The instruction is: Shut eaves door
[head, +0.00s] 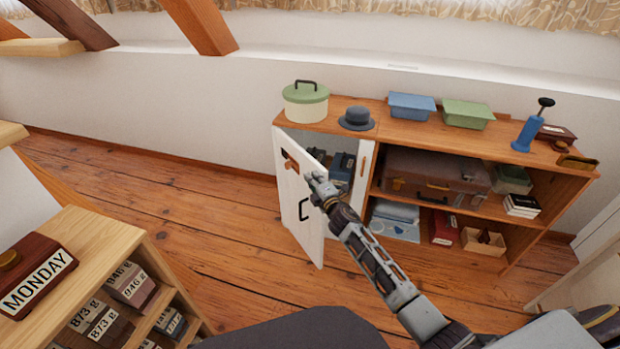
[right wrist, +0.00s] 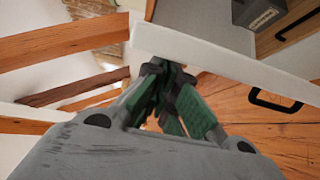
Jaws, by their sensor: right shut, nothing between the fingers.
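The white eaves door (head: 296,190) at the left end of the low wooden cabinet stands ajar, swung out into the room. A black handle (head: 303,209) is on its face and also shows in the right wrist view (right wrist: 275,100). My right gripper (head: 314,180) is shut and empty at the door's upper free edge. In the right wrist view its fingers (right wrist: 165,90) are close to the white door edge (right wrist: 205,45); whether they touch it is unclear. My left gripper is not in view.
The cabinet top (head: 390,135) holds a green-lidded pot (head: 306,105), a grey hat (head: 357,118), boxes and a blue pump (head: 528,133). Its open shelves hold a brown suitcase (head: 435,172). A wooden shelf unit (head: 105,235) stands at lower left. Floor (head: 190,205) left of the door is clear.

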